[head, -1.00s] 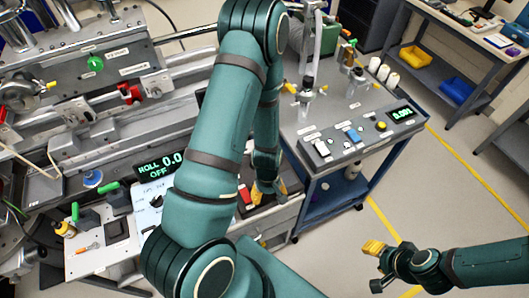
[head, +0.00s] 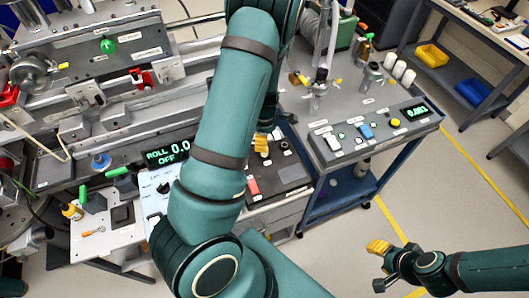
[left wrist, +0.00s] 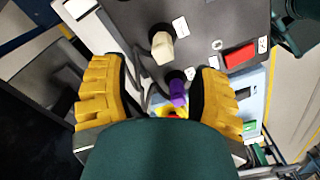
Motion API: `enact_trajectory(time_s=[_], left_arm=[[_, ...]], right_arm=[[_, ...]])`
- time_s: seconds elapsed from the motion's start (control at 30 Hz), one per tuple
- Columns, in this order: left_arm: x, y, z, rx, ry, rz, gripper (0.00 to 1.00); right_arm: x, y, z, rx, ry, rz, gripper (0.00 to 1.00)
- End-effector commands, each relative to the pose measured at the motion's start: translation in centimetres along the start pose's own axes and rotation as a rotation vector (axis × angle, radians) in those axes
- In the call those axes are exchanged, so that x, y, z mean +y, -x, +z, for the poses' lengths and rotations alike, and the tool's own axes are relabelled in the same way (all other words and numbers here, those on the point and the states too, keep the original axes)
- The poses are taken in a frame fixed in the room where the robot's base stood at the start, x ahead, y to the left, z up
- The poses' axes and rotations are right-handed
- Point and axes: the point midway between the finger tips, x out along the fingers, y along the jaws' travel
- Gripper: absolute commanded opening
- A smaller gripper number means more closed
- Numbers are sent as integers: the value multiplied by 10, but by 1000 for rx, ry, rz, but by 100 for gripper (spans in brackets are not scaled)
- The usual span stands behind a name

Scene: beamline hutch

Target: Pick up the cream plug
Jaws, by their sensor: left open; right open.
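The cream plug (left wrist: 162,46) stands on a black panel (left wrist: 207,22) in the left wrist view, beyond and between my left gripper's fingertips. It is not touched by them. A purple plug (left wrist: 178,92) is nearer, between the yellow fingers. My left gripper (left wrist: 162,72) is open and empty above the panel. In the head view my left gripper (head: 262,145) is partly hidden by my arm, over the black panel (head: 290,173); I cannot clearly make out the cream plug there. My right gripper (head: 379,264) is open and empty over the floor at lower right.
A red switch (left wrist: 239,57) sits on the panel right of the cream plug. A blue cart (head: 345,183) with a control box (head: 350,142) and fittings stands to the right. Rails and a ROLL display (head: 167,154) lie left. The floor at lower right is clear.

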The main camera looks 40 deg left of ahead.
Motion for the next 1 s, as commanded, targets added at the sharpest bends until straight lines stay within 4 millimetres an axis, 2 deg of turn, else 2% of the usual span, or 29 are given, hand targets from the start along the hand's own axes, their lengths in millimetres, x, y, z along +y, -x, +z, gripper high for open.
enact_trajectory(time_s=[0.03, 0.27, 0.5, 0.6, 0.9, 0.97, 1.0], left_arm=[[0, -7, 0, 1, 1, -1, 61], [-1, -21, 0, 0, 0, -1, 61], [-3, -55, 0, 0, 0, -2, 61], [-3, -64, 0, 0, -1, 0, 61], [-3, -67, 0, -1, -2, 1, 64], [-3, -67, 0, -1, -2, 1, 42], [-3, -67, 0, -1, -2, 1, 28]], right_arm=[[1, -2, 0, 0, 0, 0, 47], [1, -4, 0, 1, 0, 1, 47], [3, -9, 1, 1, 0, 2, 47], [3, -10, 1, 1, 0, 2, 47], [3, -10, 1, 1, 0, 2, 47], [3, -10, 1, 1, 0, 2, 47], [3, -10, 1, 1, 0, 2, 47]])
